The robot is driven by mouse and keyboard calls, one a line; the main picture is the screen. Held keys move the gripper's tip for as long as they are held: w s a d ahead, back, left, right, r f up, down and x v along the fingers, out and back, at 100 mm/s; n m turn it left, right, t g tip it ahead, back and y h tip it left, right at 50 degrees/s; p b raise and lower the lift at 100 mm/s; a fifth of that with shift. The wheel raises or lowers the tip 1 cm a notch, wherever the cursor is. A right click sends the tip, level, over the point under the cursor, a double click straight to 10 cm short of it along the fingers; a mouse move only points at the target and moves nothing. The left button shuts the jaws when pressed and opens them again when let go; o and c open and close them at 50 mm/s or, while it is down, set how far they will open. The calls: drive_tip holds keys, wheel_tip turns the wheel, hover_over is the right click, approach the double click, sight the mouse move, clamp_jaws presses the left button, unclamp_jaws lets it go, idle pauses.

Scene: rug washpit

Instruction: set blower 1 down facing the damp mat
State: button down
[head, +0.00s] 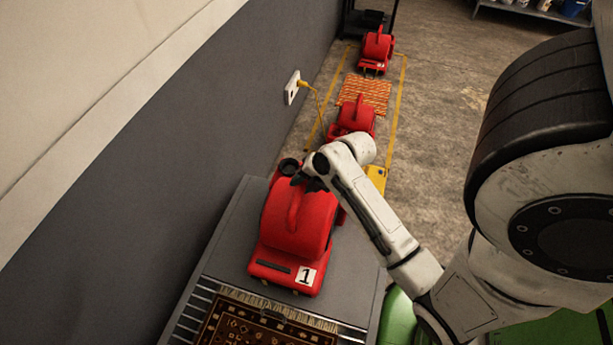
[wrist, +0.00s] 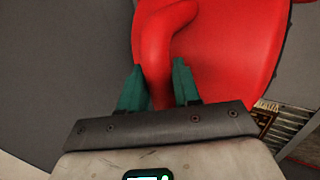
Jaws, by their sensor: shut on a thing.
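Blower 1 (head: 293,232) is a red blower with a white "1" label, upright over a grey platform (head: 222,232). I cannot tell whether its base touches the platform. Its labelled end with a dark slot faces a dark patterned mat (head: 250,325) at the bottom edge. My gripper (head: 312,180) is at the blower's top far end. In the wrist view its teal fingers (wrist: 160,88) are shut on the red handle (wrist: 155,50) of blower 1. Whether the mat is damp does not show.
Two more red blowers, one near (head: 352,120) and one far (head: 376,50), stand along the wall with an orange mat (head: 365,90) between them. Bare floor (head: 440,110) lies right of the yellow lines.

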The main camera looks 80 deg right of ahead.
drive_tip(key=shift+w+d+f, duration=0.1)
drive_tip(key=shift+f, duration=0.25)
drive_tip(key=c, duration=1.2)
unclamp_jaws()
drive_tip(key=shift+s+f, duration=0.2)
drive_tip(key=shift+f, duration=0.1)
drive_tip(key=o, duration=0.4)
drive_tip(key=shift+r, duration=0.1)
